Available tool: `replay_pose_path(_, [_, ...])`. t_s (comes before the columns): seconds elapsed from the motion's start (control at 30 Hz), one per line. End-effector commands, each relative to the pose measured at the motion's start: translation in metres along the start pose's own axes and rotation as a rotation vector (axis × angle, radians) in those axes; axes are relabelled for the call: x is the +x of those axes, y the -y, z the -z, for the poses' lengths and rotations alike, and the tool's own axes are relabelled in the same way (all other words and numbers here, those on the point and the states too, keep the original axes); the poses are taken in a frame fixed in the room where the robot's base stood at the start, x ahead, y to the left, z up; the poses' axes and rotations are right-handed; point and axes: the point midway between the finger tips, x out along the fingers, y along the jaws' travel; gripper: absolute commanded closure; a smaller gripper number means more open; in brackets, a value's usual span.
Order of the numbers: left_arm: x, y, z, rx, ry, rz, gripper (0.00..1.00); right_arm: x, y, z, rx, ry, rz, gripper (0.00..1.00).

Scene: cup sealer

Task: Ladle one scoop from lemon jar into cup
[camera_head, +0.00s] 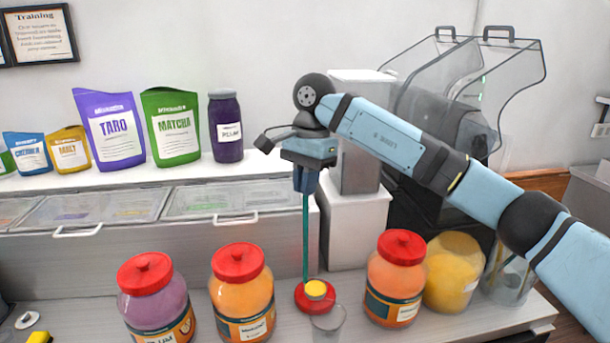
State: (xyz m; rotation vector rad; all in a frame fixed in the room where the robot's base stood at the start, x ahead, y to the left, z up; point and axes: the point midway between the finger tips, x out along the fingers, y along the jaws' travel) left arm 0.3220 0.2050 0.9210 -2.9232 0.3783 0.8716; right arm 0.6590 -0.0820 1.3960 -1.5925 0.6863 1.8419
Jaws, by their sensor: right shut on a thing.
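My right gripper (307,178) is shut on the upper end of a ladle and holds it upright. Its thin teal handle (306,235) runs down to the counter area. At its lower end is a round red piece (303,306) with a yellow top (316,289); I cannot tell whether this is the ladle's filled bowl or a separate thing. A clear cup (328,326) stands just in front of it, cut by the bottom edge. A yellow jar without a visible lid (453,270), likely the lemon jar, stands to the right. My left gripper is out of view.
Red-lidded jars, one purple (155,305) and two orange (241,300) (392,288), stand around the cup. A clear container (510,275) is at the right. Pouches (110,135) and a dark jar (226,130) line the back shelf. A white machine (355,215) stands behind the ladle.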

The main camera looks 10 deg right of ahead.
Motion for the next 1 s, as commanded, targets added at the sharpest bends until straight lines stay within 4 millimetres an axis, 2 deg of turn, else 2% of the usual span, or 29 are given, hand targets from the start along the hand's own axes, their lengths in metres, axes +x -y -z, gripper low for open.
replay_pose_path(0.1, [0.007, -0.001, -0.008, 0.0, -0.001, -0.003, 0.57, 0.017, -0.003, 0.004, 0.0, 0.001, 0.01, 1.0])
replay_pose_path(0.67, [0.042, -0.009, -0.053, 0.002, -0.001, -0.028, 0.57, 0.017, -0.078, 0.003, -0.044, 0.0, 0.292, 1.0])
replay_pose_path(1.0, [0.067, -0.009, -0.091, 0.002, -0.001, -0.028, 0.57, 0.031, -0.12, 0.006, -0.068, 0.001, 0.454, 1.0])
